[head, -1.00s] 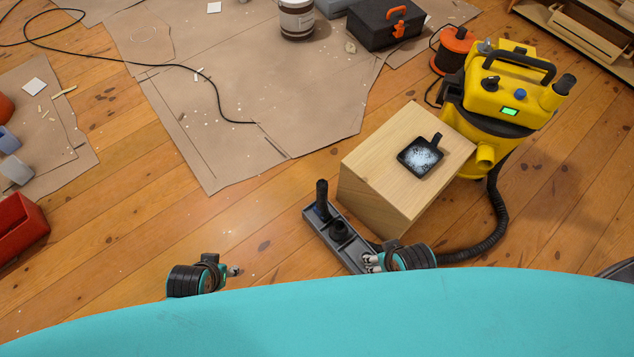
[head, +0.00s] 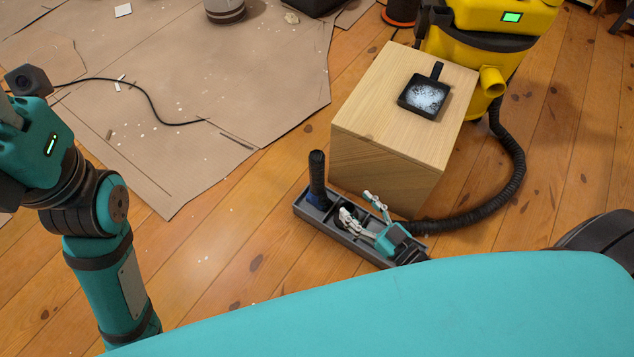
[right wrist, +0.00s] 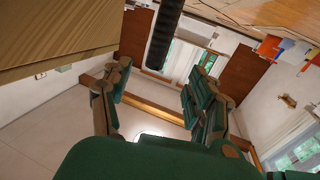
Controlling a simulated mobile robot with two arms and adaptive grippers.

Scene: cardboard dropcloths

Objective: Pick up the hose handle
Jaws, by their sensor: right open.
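The hose handle (head: 317,172) is a black, ribbed, upright grip standing at the left end of a grey tray (head: 335,236) on the floor. My right gripper (head: 361,208) is low over the tray, to the right of the handle, with its fingers spread and empty. In the right wrist view a black ribbed shaft (right wrist: 164,38), which looks like the handle, comes down from the top edge. It lies beyond and between the open fingers (right wrist: 158,88), with no contact visible. My left arm rises at the left edge of the head view; its fingertips do not show.
A wooden box (head: 385,160) stands close behind the tray, with a black dustpan-like pan (head: 424,95) on top. A yellow vacuum (head: 500,30) stands behind it, its black hose (head: 516,165) curving toward the tray. Floor left of the tray is clear up to cardboard sheets (head: 230,85).

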